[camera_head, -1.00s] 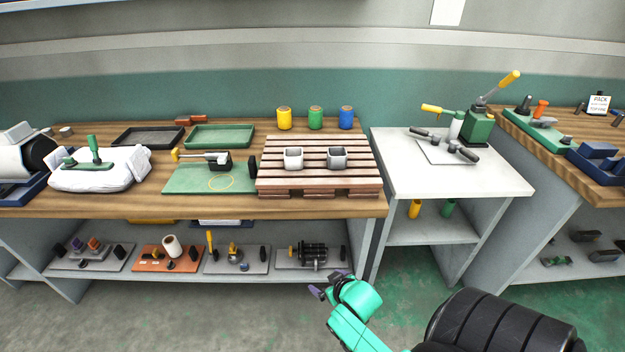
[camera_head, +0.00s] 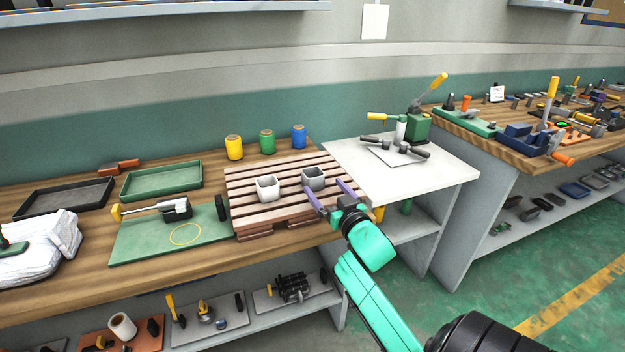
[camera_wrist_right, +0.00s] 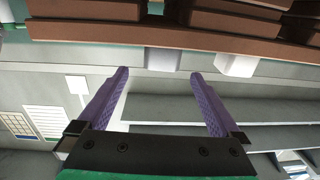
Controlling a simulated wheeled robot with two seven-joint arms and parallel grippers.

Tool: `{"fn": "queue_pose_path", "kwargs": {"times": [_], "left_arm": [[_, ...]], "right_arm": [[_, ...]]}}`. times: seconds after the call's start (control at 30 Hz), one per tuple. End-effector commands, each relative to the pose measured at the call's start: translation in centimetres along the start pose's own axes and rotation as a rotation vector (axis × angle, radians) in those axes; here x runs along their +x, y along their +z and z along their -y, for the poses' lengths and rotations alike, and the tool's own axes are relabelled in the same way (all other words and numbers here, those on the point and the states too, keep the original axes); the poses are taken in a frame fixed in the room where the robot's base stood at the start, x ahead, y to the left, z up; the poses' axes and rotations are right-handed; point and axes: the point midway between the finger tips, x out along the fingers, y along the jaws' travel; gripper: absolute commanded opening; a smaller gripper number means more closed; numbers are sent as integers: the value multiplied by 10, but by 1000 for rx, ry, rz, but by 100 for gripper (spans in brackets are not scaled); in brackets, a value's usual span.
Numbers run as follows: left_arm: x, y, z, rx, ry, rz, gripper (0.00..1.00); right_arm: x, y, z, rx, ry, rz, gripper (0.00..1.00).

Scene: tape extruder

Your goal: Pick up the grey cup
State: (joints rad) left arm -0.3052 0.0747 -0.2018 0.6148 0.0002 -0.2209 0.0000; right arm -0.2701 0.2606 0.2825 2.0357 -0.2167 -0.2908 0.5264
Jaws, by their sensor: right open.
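The grey cup (camera_head: 313,178) stands upright on the slatted brown pallet (camera_head: 240,178), right of a white cup (camera_head: 267,188). My right gripper (camera_head: 323,186) is open with its two purple fingers pointing toward the grey cup, at the pallet's right front. In the right wrist view, which looks upside down, the grey cup (camera_wrist_right: 163,59) lies ahead between the spread fingers (camera_wrist_right: 158,73), and the white cup (camera_wrist_right: 237,66) is to the right. The fingers look short of the cup, with nothing between them. My left gripper is not in view.
Yellow (camera_head: 234,148), green (camera_head: 267,141) and blue (camera_head: 299,137) spools stand behind the pallet. A green board (camera_head: 150,245) with a tool is at its left. A white side table (camera_head: 440,172) with a lever press (camera_head: 418,125) is to the right.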

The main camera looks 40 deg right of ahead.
Motion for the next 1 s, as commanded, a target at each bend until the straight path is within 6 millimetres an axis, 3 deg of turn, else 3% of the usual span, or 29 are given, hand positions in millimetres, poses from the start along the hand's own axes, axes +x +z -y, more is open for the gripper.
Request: {"fn": "queue_pose_path", "kwargs": {"times": [0.4, 0.67, 0.77, 0.9, 1.0], "left_arm": [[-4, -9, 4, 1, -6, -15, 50], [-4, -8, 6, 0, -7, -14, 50], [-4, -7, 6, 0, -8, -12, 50], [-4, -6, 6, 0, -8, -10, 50], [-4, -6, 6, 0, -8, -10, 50]], "right_arm": [[72, -2, 4, 1, 0, 0, 100], [81, 0, 4, 0, -1, 3, 100], [81, 0, 4, 0, -1, 3, 69], [81, 0, 4, 0, -1, 3, 16], [80, 0, 4, 0, -1, 3, 15]]}}
